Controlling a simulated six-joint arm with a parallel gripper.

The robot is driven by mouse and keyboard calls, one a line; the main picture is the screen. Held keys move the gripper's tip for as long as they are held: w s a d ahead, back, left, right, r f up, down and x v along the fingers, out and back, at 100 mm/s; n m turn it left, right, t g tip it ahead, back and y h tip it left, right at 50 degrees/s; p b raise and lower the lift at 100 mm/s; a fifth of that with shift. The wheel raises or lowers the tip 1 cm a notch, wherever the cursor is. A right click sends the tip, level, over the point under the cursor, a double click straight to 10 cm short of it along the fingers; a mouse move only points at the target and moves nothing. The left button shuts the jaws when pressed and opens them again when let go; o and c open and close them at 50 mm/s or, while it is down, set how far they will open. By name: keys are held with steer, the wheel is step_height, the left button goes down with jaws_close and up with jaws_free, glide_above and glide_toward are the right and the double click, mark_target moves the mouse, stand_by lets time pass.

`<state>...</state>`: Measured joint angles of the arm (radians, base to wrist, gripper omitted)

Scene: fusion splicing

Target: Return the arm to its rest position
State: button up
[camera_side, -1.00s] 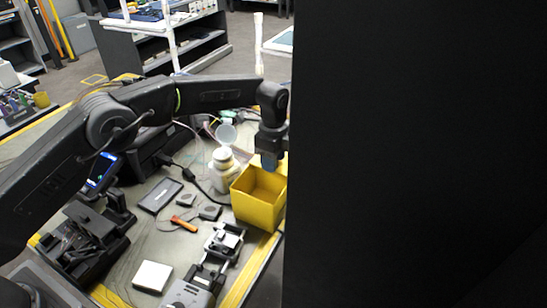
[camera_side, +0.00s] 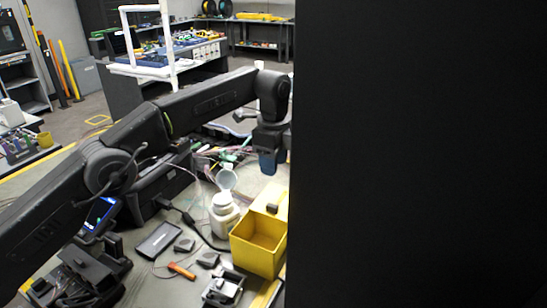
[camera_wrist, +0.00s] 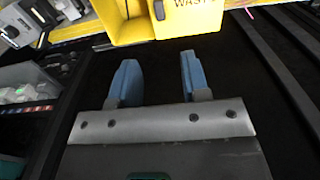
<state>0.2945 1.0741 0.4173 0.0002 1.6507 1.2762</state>
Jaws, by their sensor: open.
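My gripper (camera_side: 268,162) hangs above and behind the yellow bin in the side view, with its blue fingers pointing down. In the wrist view its two blue fingers (camera_wrist: 158,75) are apart with nothing between them. The yellow bin (camera_side: 258,262) stands on the bench below it, apart from the fingers. The bin also shows at the top of the wrist view (camera_wrist: 130,33), with part of a "WASTE" label. My arm reaches from the lower left to the upper middle of the side view.
A black panel (camera_side: 420,150) hides the right half of the side view. A white bottle (camera_side: 223,215), a dark flat box (camera_side: 159,240), an orange-handled tool (camera_side: 182,271) and a device with a lit screen (camera_side: 100,213) stand on the bench. A white-framed cart (camera_side: 160,65) is behind.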

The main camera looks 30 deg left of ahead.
steer(key=shift+r, duration=0.4)
steer(key=s+a+r+n+t, duration=0.3)
steer(key=s+a+r+n, duration=0.6)
steer(key=s+r, duration=0.5)
steer(key=s+a+f+n+t, duration=0.1)
steer(key=s+a+f+n, duration=0.1)
steer(key=s, duration=0.5)
steer(key=s+a+f+n, duration=0.3)
steer(key=s+n, duration=0.1)
steer(key=s, duration=0.4)
steer(key=s+a+f+n+t, duration=0.1)
steer(key=s+a+f+n, duration=0.2)
steer(key=s, duration=0.4)
steer(key=shift+s+a+f+t, duration=0.25)
steer(key=shift+s+t, duration=0.05)
steer(key=shift+s, duration=0.1)
